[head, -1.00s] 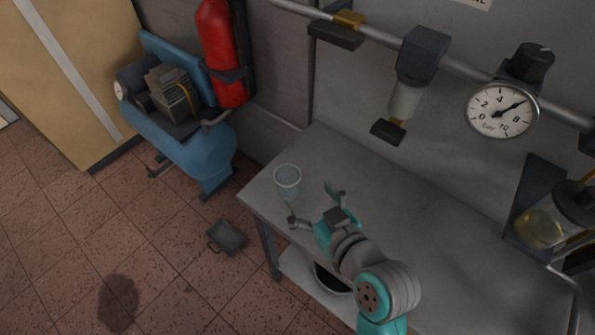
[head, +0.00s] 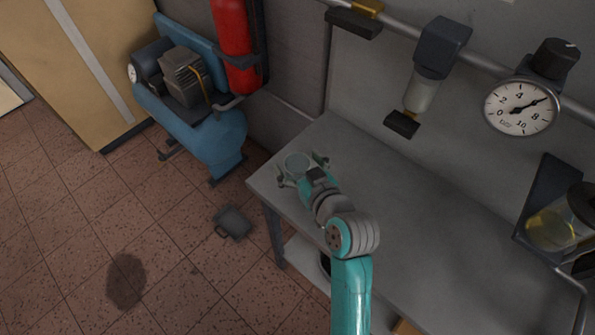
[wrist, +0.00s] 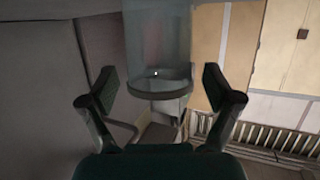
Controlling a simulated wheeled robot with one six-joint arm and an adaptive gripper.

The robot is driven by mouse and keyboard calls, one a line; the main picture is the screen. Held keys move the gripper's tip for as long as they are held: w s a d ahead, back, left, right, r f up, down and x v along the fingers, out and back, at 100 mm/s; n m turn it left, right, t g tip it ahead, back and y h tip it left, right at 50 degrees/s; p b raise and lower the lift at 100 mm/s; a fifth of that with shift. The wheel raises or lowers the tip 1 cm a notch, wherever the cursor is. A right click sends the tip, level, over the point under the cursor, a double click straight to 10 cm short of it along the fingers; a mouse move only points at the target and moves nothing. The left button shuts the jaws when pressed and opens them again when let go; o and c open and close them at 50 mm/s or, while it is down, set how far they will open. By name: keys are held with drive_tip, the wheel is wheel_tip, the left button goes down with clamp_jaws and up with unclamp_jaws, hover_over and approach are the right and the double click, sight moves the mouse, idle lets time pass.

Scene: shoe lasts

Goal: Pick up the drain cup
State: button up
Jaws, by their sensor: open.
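The drain cup (head: 297,162) is a clear, pale cup near the left end of the grey bench (head: 400,225). In the wrist view the drain cup (wrist: 158,50) stands between the two fingers, with its rounded base edge showing. My gripper (head: 302,166) is open, one finger on each side of the cup. In the wrist view my gripper (wrist: 161,88) shows a gap between each finger pad and the cup. The lower part of the cup is hidden by the gripper in the head view.
A filter unit (head: 422,95) and a pressure gauge (head: 520,107) hang on the wall pipe above the bench. A blue compressor (head: 205,135) and a red extinguisher (head: 233,45) stand at left. A small dark tray (head: 232,222) lies on the floor. The bench's middle is clear.

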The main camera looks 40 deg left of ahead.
drive_tip(key=shift+a, duration=0.1)
drive_tip(key=shift+c, duration=0.2)
drive_tip(key=c, duration=1)
drive_tip(key=shift+c, duration=0.2)
